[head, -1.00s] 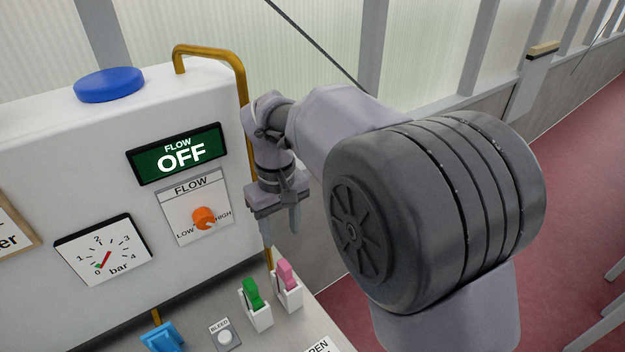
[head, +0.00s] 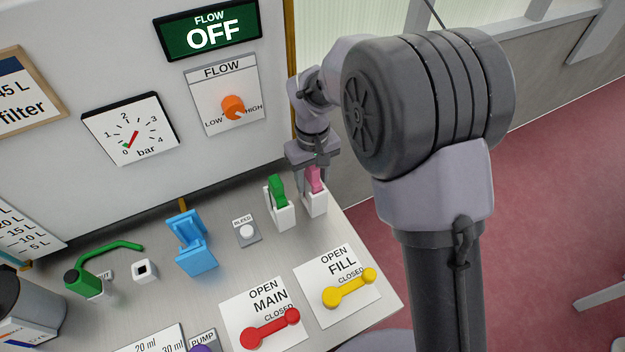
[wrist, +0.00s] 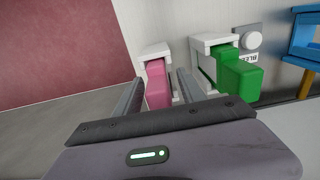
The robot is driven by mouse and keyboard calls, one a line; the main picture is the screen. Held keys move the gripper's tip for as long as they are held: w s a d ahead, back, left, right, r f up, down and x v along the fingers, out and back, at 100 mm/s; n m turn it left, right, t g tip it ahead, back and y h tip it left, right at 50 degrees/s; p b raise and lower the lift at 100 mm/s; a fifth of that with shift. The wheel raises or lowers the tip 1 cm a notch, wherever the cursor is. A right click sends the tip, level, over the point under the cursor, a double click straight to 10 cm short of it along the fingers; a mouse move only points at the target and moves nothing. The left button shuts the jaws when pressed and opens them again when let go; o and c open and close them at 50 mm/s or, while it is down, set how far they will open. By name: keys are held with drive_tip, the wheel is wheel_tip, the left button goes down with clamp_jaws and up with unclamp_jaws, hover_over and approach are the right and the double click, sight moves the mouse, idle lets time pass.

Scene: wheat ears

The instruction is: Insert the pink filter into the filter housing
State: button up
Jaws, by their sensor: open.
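The pink filter (head: 314,180) stands upright in a white holder (head: 316,204) at the panel's right end. It also shows in the wrist view (wrist: 157,84). My gripper (head: 312,172) is open above that holder, pointing down. In the wrist view its two fingers (wrist: 159,80) lie either side of the pink filter, with a gap visible on the right. The head view partly hides the fingertips. A blue open-topped bracket (head: 192,246), which looks like the filter housing, stands left of the holders and appears empty.
A green filter (head: 278,190) stands in its own white holder (head: 281,216), close to my gripper. A bleed button (head: 247,231) lies between it and the blue bracket. Red (head: 268,330) and yellow (head: 348,289) valve handles are in front.

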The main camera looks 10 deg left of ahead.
clamp_jaws()
drive_tip(key=c, duration=0.8)
unclamp_jaws()
clamp_jaws()
drive_tip(key=shift+r, duration=0.1)
idle(0.3)
drive_tip(key=shift+r+p, duration=0.35)
drive_tip(key=shift+p, duration=0.15)
drive_tip(key=shift+r, duration=0.15)
